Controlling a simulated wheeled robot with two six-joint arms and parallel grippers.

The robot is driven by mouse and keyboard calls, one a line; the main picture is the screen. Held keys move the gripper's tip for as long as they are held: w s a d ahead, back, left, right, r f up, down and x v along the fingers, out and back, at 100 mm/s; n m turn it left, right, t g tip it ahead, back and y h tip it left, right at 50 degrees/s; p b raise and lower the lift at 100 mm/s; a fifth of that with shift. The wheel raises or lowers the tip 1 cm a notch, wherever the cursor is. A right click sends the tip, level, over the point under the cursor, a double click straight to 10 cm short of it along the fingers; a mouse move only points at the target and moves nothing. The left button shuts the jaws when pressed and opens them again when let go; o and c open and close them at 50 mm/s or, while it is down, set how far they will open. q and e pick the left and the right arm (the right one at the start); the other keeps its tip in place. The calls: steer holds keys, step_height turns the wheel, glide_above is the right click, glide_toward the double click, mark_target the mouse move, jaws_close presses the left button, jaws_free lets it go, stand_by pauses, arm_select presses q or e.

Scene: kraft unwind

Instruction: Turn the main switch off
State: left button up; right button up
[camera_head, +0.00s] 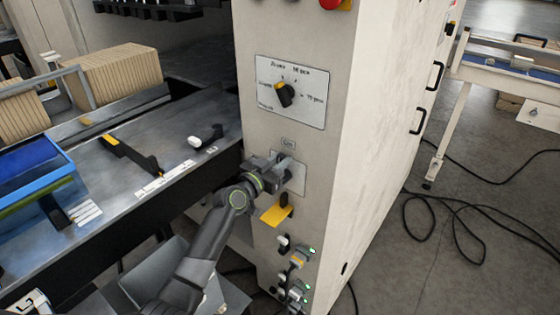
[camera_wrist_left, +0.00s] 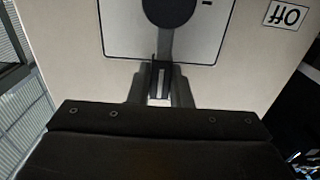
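The main switch sits on a pale plate (camera_head: 297,182) on the front of the cream cabinet, mostly hidden behind my left gripper in the head view. In the left wrist view it shows as a black round hub (camera_wrist_left: 168,10) on a white plate (camera_wrist_left: 118,40), with a narrow stem pointing toward the fingers. A label reading "Off" (camera_wrist_left: 287,15) appears upside down beside the plate. My left gripper (camera_head: 284,162) is at the plate, and its fingertips (camera_wrist_left: 160,82) are close together at the stem's end. Whether they clamp it is unclear. My right gripper is not in view.
A selector dial (camera_head: 285,95) on a white panel is above the switch. A yellow piece (camera_head: 276,215) sticks out just below my gripper, with cables and green-lit sockets (camera_head: 297,258) lower down. A metal table (camera_head: 125,180) with a blue tray (camera_head: 35,172) lies left.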

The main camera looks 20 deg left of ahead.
arm_select(q)
jaws_close()
steer(key=shift+a, duration=0.1)
steer(key=w+a+f+n+b, duration=0.2)
steer(key=a+f+n+b, duration=0.4)
steer(key=n, duration=1.2)
steer(key=shift+w+a+f+b, duration=0.2)
steer(key=shift+f+b, duration=0.4)
steer(key=shift+b, duration=0.05)
steer(key=o, duration=0.7)
jaws_free()
